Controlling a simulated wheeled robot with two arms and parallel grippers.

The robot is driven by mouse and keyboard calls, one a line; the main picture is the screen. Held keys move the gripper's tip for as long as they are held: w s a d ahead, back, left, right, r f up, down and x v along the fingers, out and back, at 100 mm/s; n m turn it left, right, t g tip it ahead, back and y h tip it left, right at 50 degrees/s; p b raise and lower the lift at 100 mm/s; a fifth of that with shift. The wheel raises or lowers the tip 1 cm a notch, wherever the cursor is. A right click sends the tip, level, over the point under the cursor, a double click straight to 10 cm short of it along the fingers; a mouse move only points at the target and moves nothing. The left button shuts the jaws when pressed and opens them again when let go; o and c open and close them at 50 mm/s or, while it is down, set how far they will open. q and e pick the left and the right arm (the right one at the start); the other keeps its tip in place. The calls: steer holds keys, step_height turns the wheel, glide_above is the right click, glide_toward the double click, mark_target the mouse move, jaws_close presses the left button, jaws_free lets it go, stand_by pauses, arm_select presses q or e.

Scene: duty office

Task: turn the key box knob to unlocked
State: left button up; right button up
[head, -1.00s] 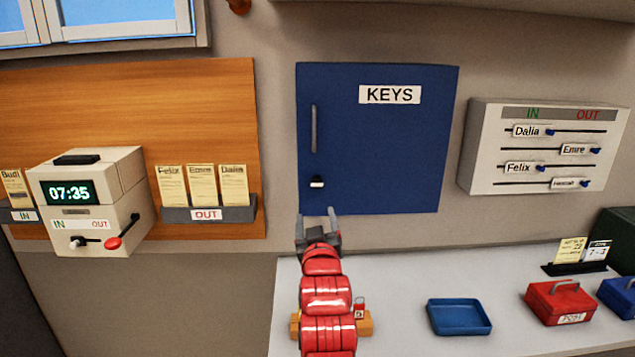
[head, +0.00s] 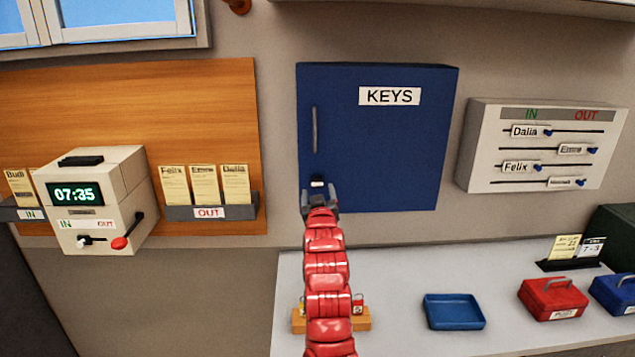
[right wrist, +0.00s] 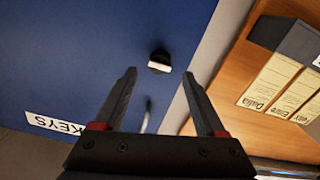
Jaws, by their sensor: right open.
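The blue key box (head: 400,150), labelled KEYS, hangs on the wall with its door shut. Its small knob (head: 317,182), with a white face and dark base, sits low on the door's left side, under the grey handle (head: 314,130). My right gripper (head: 319,190) is open, just below the knob in the head view. In the right wrist view the knob (right wrist: 160,64) shows just beyond and between the two open fingertips (right wrist: 158,75); nothing is between the jaws. The wrist view appears upside down. My left gripper is not in view.
A white desk (head: 400,265) below carries a wooden block (head: 363,319), a blue tray (head: 454,312) and a red box (head: 553,299). A time clock (head: 95,200) and card rack (head: 210,212) stand left. An in/out board (head: 540,145) hangs right.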

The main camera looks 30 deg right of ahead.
mark_target(317, 185)
steer(key=shift+p+x, duration=0.55)
steer(key=shift+x, duration=1.5)
jaws_close()
